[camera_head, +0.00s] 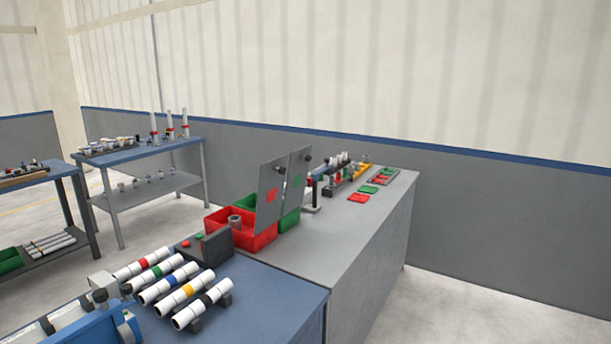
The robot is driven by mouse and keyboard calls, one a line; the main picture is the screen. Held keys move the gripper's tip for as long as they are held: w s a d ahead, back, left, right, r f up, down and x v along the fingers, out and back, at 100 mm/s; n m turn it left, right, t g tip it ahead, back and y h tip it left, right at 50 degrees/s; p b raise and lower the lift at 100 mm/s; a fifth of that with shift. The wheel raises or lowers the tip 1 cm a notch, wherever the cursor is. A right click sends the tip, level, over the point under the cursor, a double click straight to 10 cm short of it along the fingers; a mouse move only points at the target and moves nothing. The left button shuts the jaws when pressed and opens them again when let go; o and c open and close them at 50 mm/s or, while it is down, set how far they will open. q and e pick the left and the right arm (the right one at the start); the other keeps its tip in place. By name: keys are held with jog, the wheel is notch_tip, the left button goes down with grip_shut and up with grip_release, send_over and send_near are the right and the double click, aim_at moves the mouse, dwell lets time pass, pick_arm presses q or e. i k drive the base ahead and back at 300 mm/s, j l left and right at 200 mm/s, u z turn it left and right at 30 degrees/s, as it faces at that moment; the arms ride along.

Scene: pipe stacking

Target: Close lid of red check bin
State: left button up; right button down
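The red bin (262,240) stands on the grey cabinet top near its left end. Its grey lid (270,197), marked with a red symbol, stands upright and open at the bin's right side. A grey cylindrical part (235,222) shows in the bin's opening. Right behind it is a green bin (289,221), whose lid (298,178) with a green mark also stands up. The red lid hides part of the green bin and its lid. Neither of my grippers is in view.
A dark box with red and green buttons (205,247) stands left of the red bin. Several banded white pipes (168,283) lie on the blue bench in front. A blue clamp-like fixture (105,325) is at bottom left. Red and green plates (358,198) lie farther back; the cabinet's front right is clear.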

aim_at(272, 173)
jog(key=i+l, duration=0.3)
jog(key=l, duration=0.15)
jog(key=i+l, duration=0.6)
jog(key=l, duration=0.25)
jog(key=i+l, duration=0.5)
jog(key=i+l+u, duration=0.1)
jog(key=l, duration=0.35)
jog(key=i+l, duration=0.2)
jog(key=l, duration=0.15)
jog(key=j+u, duration=0.05)
